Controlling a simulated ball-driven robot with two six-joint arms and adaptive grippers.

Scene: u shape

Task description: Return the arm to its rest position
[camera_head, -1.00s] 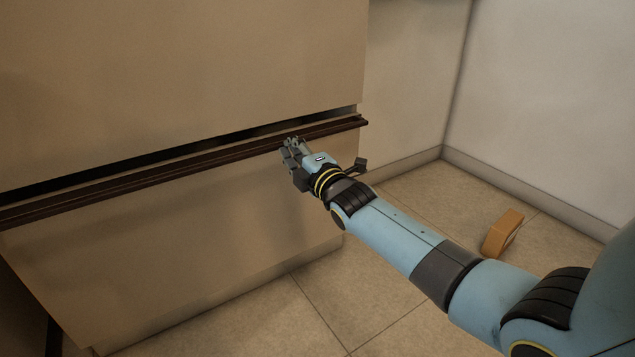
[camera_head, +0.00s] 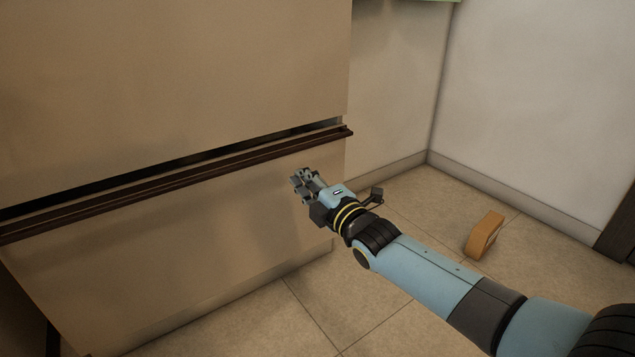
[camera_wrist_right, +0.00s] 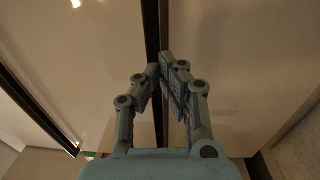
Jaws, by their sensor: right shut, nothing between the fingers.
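My right arm (camera_head: 430,270) reaches in from the lower right in the head view. Its gripper (camera_head: 298,181) is shut and empty, in front of the lower drawer front and a little below the dark handle strip (camera_head: 180,180). It appears apart from the strip. In the right wrist view the fingertips (camera_wrist_right: 164,68) are close together, with the dark strip behind them. My left gripper is not in view.
A beige cabinet (camera_head: 170,90) fills the left side, with a dark gap above the handle strip. An orange-brown block (camera_head: 484,235) lies on the tiled floor (camera_head: 400,310) at the right. White walls (camera_head: 535,100) close off the back. Floor lies open around the block.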

